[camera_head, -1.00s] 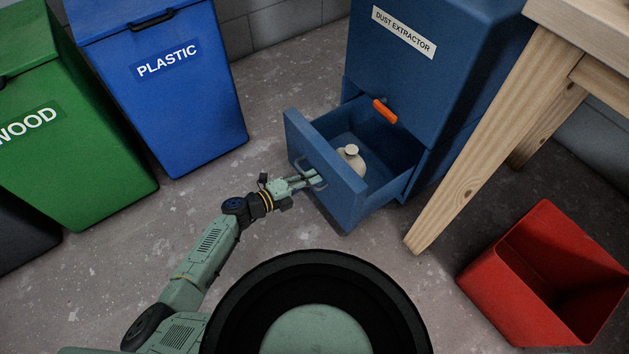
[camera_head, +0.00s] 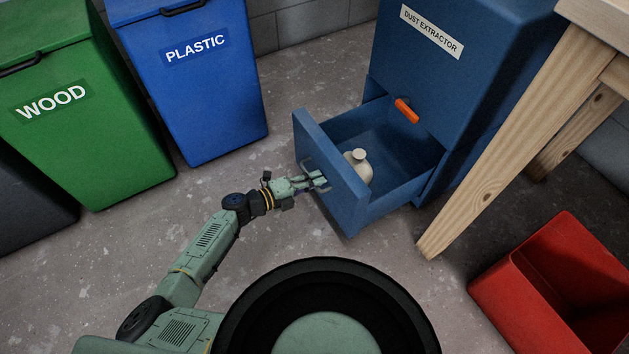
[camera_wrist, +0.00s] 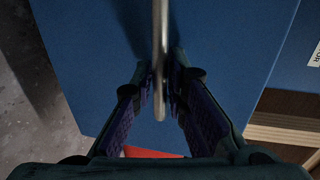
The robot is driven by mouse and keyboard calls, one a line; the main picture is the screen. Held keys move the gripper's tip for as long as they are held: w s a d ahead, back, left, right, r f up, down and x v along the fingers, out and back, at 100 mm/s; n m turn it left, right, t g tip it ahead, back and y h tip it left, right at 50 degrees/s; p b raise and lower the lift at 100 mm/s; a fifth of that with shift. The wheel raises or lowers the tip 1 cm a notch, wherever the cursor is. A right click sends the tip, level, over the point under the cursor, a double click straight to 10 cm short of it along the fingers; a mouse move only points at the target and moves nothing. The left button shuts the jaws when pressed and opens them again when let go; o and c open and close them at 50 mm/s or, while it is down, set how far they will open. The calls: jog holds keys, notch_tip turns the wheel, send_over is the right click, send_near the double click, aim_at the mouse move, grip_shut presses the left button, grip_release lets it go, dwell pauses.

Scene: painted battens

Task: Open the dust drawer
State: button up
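The blue dust drawer (camera_head: 345,185) stands pulled well out of the dust extractor (camera_head: 470,110), its inside visible from above. A pale rounded bottle with a knob-like top (camera_head: 359,166) stands inside it near the front panel. The metal bar handle (camera_wrist: 160,60) is on the drawer's front. My gripper (camera_head: 318,183) is at this handle. In the wrist view my gripper's fingers (camera_wrist: 162,85) lie close on both sides of the bar and appear shut on it. The exact contact at the fingertips is dark.
An orange latch (camera_head: 406,111) is on the extractor above the drawer. A wooden table leg (camera_head: 500,150) and a red bin (camera_head: 500,295) are at the right. Blue plastic (camera_head: 200,110) and green wood (camera_head: 85,150) bins stand at the left. Floor is clear before the drawer.

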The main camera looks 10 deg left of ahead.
jog(key=shift+o, duration=0.2)
jog(key=shift+s, duration=0.1)
jog(key=v, duration=1.2)
jog(key=shift+a, duration=0.1)
